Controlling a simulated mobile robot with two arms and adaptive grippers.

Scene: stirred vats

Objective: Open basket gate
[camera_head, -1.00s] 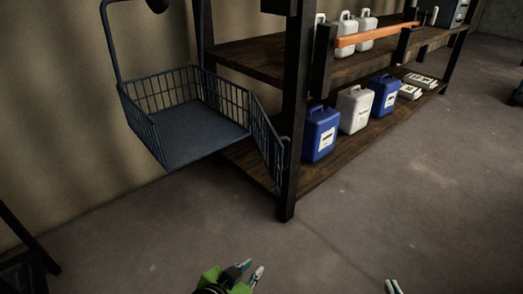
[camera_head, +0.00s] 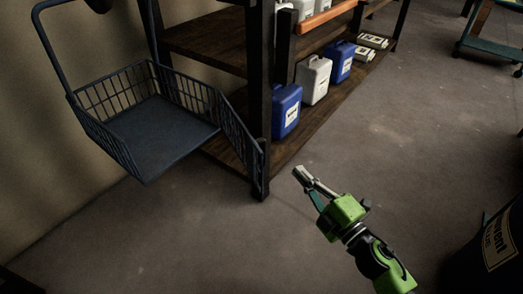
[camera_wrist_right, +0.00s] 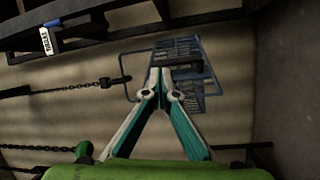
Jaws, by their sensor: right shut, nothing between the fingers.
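The blue wire basket (camera_head: 150,138) hangs from a bent tube frame at the left, against the wall, with an empty floor. Its gate (camera_head: 238,135), a barred panel, stands swung outward at the basket's right corner, beside the dark shelf post. The front side of the basket is open. My right gripper (camera_head: 303,175) is shut and empty, to the right of the gate and apart from it. In the right wrist view its fingertips (camera_wrist_right: 161,72) meet in front of the distant basket (camera_wrist_right: 190,60). My left gripper is out of view.
A wooden shelf rack (camera_head: 258,100) stands just right of the basket, holding blue and white jugs (camera_head: 315,80) and an orange bar (camera_head: 328,17). A dark labelled drum (camera_head: 490,245) is at the lower right. The floor (camera_head: 210,240) before the basket is clear.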

